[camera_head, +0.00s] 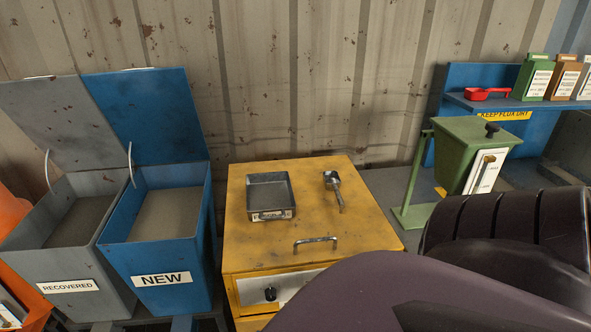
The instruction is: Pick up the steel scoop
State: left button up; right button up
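The steel scoop (333,183) lies on top of the yellow cabinet (240,238), right of centre. Its bowl is toward the wall and its handle points toward me. Nothing touches it that I can see. Neither of my grippers shows in the head view. A dark part of my own arm fills the lower right and covers the cabinet's front right corner.
A metal tray (257,216) sits left of the scoop. Open bins labelled RECOVERED (98,294) and NEW (194,258) stand left. A green hopper (457,155) and a blue shelf (500,106) with a red scoop (487,93) stand right. A corrugated wall is behind.

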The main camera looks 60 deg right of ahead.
aim_at(331, 181)
jog(key=z, duration=2.1)
